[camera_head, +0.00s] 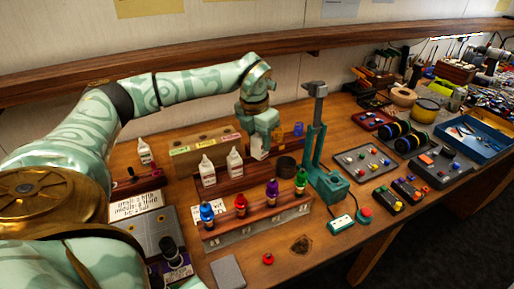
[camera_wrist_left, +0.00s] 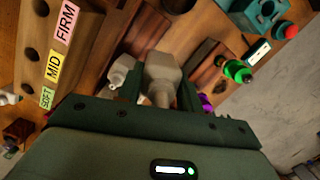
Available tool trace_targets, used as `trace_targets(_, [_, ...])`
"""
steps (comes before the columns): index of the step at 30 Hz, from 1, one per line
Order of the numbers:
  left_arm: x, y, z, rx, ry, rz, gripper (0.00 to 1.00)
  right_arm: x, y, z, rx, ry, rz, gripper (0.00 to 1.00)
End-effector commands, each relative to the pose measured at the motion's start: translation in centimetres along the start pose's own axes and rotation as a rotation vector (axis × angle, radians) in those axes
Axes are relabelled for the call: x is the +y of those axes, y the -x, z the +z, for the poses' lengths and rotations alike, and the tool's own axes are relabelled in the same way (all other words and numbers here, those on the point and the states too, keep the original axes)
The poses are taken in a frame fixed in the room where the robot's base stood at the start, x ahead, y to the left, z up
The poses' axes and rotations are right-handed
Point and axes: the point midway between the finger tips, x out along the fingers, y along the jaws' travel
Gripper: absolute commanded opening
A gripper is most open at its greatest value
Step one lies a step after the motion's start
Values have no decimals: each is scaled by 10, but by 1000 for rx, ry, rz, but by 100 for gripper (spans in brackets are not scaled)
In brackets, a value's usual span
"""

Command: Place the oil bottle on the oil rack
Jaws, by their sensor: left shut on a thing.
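My left gripper (camera_head: 260,136) points down and is shut on a white oil bottle (camera_head: 259,152). In the left wrist view the bottle (camera_wrist_left: 162,72) sits between the two fingers (camera_wrist_left: 160,92). The bottle is over the right end of a reddish wooden rack (camera_head: 232,186); I cannot tell if it touches. Two similar white bottles (camera_head: 207,171) (camera_head: 235,162) stand upright on that rack, left of the held one. Behind them is a wooden block with coloured labels (camera_head: 190,146), reading SOFT, MID and FIRM in the left wrist view (camera_wrist_left: 55,63). My right gripper is not in view.
A front rack (camera_head: 258,226) holds several coloured bottles. A dark round cup (camera_head: 285,166) and a green press stand (camera_head: 316,150) are close right of the gripper. Another white bottle (camera_head: 145,153) stands at left. A wooden shelf (camera_head: 300,45) runs along the wall behind.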

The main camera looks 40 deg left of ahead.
Motion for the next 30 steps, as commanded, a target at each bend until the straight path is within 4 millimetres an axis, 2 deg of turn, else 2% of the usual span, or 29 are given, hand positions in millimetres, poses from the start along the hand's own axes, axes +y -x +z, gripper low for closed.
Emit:
trace_targets(1, [5,-17,5,4,2,-1,13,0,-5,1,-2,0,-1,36])
trace_targets(4, [16,-38,15,4,1,0,13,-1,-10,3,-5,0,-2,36])
trace_targets(7, [23,-51,22,1,0,-1,13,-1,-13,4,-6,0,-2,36])
trace_targets(13, [30,-64,28,0,0,-1,13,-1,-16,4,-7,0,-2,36])
trace_targets(18, [31,-91,24,3,-3,0,13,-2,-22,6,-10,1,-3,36])
trace_targets(29, [31,-95,23,0,-2,0,13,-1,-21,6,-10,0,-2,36])
trace_targets(30, [31,-96,23,0,-2,0,39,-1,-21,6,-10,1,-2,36])
